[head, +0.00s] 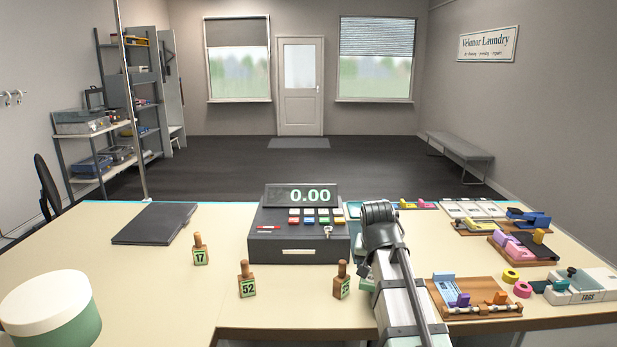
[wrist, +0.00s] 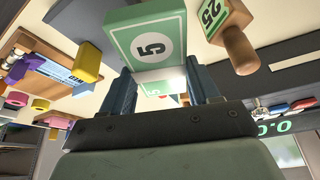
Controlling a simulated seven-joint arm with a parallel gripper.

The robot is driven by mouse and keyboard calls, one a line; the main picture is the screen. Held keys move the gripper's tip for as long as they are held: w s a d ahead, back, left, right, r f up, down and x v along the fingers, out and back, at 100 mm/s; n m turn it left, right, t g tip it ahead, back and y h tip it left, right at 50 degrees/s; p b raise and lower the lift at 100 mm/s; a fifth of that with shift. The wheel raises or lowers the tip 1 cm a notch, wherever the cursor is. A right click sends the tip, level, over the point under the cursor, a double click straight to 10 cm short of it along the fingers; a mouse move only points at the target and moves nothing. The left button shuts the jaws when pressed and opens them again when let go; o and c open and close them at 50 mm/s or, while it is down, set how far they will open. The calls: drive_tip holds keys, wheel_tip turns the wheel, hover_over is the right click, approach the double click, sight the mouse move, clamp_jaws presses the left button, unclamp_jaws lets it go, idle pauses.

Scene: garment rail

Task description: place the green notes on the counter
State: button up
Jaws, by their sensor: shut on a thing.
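The green notes (wrist: 150,42) show in the wrist view as a thick green and white block marked 5. They lie between the two fingers of my gripper (wrist: 162,85), which is shut on them. A second pale green piece (wrist: 160,89) shows deeper between the fingers; I cannot tell whether it is part of the same block. In the head view my arm hides the gripper, over the counter (head: 180,310) just right of the cash register (head: 298,225). Green edges show beside the arm there, too covered to identify.
Wooden number stamps stand in front of the register, marked 17 (head: 200,250), 52 (head: 247,281) and one partly hidden (head: 342,281). A dark folder (head: 155,223) and a green tub (head: 50,315) are at left. Trays (head: 440,312) crowd the right. The left middle counter is clear.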

drive_tip(key=shift+s+r, duration=0.5)
drive_tip(key=shift+s, duration=0.4)
drive_tip(key=shift+r, duration=0.65)
drive_tip(key=r, duration=0.2)
drive_tip(key=w+r, duration=0.1)
drive_tip(key=r, duration=0.1)
drive_tip(key=shift+d+r, duration=0.1)
drive_tip(key=w+d+m+g+h, duration=0.1)
drive_tip(key=w+d+m, duration=0.25)
drive_tip(key=w, duration=1.05)
drive_tip(key=w+d+m+h, duration=0.15)
drive_tip(key=w+d, duration=0.25)
drive_tip(key=w, duration=1.1)
drive_tip(key=shift+m+y, duration=0.3)
drive_tip(key=shift+y, duration=0.05)
drive_tip(key=shift+s+d+f, duration=0.1)
drive_tip(key=shift+f, duration=3.1)
drive_tip(key=shift+s+d+f, duration=0.1)
drive_tip(key=shift+f, duration=3.1)
drive_tip(key=shift+f, duration=0.4)
